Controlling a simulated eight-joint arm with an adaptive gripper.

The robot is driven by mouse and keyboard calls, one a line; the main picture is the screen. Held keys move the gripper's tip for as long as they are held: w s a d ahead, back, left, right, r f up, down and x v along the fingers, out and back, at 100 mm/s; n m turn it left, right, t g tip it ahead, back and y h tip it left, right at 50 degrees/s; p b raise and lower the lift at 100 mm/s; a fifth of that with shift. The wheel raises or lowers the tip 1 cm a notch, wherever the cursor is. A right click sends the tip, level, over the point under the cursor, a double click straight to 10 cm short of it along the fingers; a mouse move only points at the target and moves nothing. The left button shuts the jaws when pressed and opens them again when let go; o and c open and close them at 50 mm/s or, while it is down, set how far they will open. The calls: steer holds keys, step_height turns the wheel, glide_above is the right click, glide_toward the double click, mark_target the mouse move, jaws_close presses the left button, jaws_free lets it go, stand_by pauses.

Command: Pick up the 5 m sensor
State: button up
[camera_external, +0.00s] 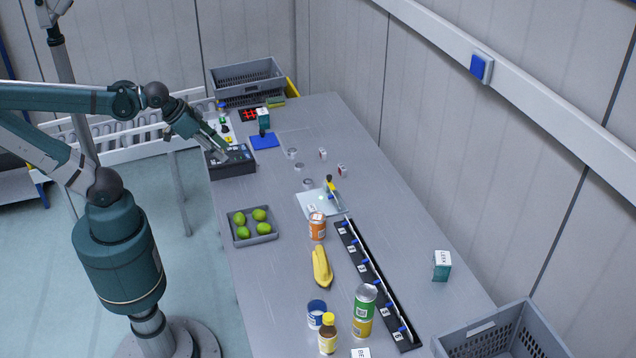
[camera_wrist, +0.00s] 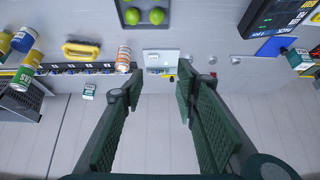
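I cannot tell by a readable label which thing is the 5 m sensor. A black rail (camera_external: 375,280) on the table holds several small blue-tipped items with white tags; it also shows in the wrist view (camera_wrist: 75,70). A pale plate (camera_external: 310,205) with a small yellow and black item (camera_external: 330,184) lies beyond it, and the plate shows in the wrist view (camera_wrist: 160,58). My gripper (camera_external: 222,153) is at the table's left side, over or beside a black box (camera_external: 232,166). In the wrist view my gripper (camera_wrist: 157,92) is open, its fingers wide apart with nothing between.
Grey crates are at both ends. The right side is largely clear.

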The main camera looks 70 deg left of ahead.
steer(key=w+a+r+m+g, duration=0.1)
steer(key=w+r+m, duration=0.1)
steer(key=w, duration=0.5)
steer(key=w+a+r+m+g, duration=0.1)
steer(key=w+r+m, duration=0.1)
steer(key=w, duration=0.5)
steer(key=m+g+h, duration=0.4)
steer(key=m+g, duration=0.1)
steer(key=m, duration=0.8)
glide_above(343, 167)
steer(key=a, duration=0.3)
step_height(343, 167, down, 27)
steer(key=shift+s+r, duration=0.15)
steer(key=shift+a+f+m+h, duration=0.1)
steer(key=shift+f+m+h, duration=0.2)
steer(key=shift+f, duration=0.1)
steer(key=shift+x, duration=1.3)
steer(key=shift+f, duration=0.1)
